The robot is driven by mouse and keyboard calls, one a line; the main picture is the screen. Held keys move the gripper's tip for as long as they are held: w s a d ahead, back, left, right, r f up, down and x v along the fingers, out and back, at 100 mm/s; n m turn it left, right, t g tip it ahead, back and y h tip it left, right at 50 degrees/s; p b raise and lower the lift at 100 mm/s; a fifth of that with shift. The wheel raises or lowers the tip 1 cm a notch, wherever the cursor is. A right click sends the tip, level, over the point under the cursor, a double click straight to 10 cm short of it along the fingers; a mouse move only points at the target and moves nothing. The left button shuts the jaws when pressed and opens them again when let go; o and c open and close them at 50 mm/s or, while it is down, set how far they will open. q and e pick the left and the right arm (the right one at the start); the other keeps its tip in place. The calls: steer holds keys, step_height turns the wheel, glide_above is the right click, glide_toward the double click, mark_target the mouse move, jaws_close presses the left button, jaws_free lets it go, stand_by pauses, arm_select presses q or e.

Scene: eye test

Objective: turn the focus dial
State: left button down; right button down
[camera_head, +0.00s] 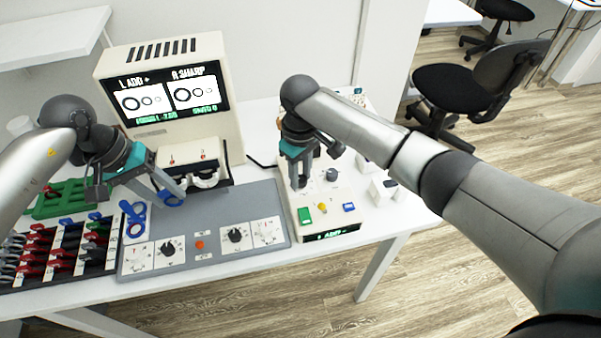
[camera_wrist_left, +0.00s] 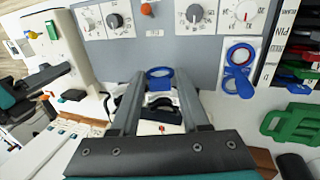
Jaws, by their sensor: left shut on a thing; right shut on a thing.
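The grey control panel (camera_head: 205,208) has two black dials, a left one (camera_head: 168,248) and a right one (camera_head: 235,235), with pale dials at its ends. Its small labels are unreadable, so I cannot tell which dial is focus. My left gripper (camera_head: 171,196) is shut on a blue ring (camera_head: 173,201), behind the panel's black dials; the ring also shows between the fingertips in the left wrist view (camera_wrist_left: 160,72). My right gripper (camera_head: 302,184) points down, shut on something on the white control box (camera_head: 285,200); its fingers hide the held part.
The eye-test machine (camera_head: 215,50) with a lit screen stands behind the panel. A blue double-ring piece (camera_head: 133,222), a rack of red, blue and green handled pieces (camera_head: 62,262) and a green holder (camera_head: 60,203) are at the left. The table's front edge is close to the panel.

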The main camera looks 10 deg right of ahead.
steer(key=shift+r, duration=0.1)
steer(key=c, duration=0.6)
jaws_free()
step_height(320, 180, up, 12)
step_height(320, 180, up, 12)
glide_above(300, 178)
stand_by(0.8)
stand_by(1.2)
